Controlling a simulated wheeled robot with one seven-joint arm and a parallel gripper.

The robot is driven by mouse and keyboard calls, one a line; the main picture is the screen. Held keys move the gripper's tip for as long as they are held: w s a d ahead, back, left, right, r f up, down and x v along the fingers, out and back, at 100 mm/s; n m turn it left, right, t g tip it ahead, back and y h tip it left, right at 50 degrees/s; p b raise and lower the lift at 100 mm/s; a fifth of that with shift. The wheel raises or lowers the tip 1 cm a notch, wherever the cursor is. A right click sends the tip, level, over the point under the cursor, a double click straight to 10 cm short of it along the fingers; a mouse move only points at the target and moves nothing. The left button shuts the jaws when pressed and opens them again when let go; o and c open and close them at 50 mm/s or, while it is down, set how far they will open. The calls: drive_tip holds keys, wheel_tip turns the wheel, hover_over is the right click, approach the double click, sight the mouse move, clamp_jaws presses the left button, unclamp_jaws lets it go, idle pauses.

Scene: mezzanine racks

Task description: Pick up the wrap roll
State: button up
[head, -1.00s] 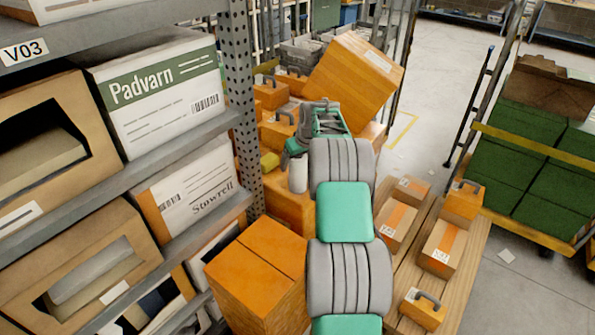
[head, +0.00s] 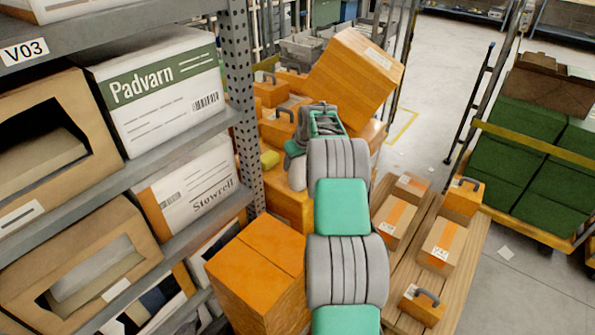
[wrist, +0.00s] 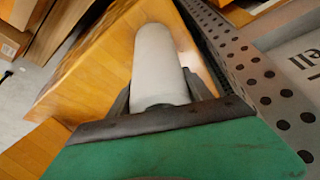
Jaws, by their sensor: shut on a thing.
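The wrap roll (wrist: 158,60) is a smooth pale grey-white cylinder. In the wrist view it stretches away from my gripper (wrist: 160,92), with a dark finger against each side. My gripper is shut on it near its closer end. In the head view the wrap roll (head: 297,174) is a small pale shape just left of my arm, partly hidden. My gripper (head: 294,155) there is mostly hidden by my own wrist. Orange box surfaces lie behind the roll; I cannot tell whether it touches them.
A perforated rack post (head: 243,110) stands close left of my gripper; it runs along the right in the wrist view. A large tilted orange box (head: 352,80) is behind. An orange carton (head: 258,275) and a wooden cart deck (head: 462,262) with boxes flank my arm. Floor beyond is open.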

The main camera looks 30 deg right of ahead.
drive_tip(key=c, duration=0.6)
clamp_jaws()
drive_tip(key=shift+r, duration=0.15)
drive_tip(key=b+v, duration=0.1)
drive_tip(key=v, duration=0.1)
drive_tip(key=b+v, duration=0.1)
drive_tip(key=v, duration=0.2)
drive_tip(key=b+v, duration=0.1)
drive_tip(key=v, duration=0.2)
drive_tip(key=shift+s+a+r, duration=0.1)
drive_tip(key=shift+s+a, duration=0.25)
drive_tip(key=shift+a, duration=0.05)
drive_tip(key=s+a+r+b, duration=0.2)
drive_tip(key=s+r, duration=0.3)
drive_tip(key=s, duration=0.4)
drive_tip(key=shift+s+a, duration=0.35)
drive_tip(key=shift+s, duration=0.05)
drive_tip(key=shift+r, duration=0.1)
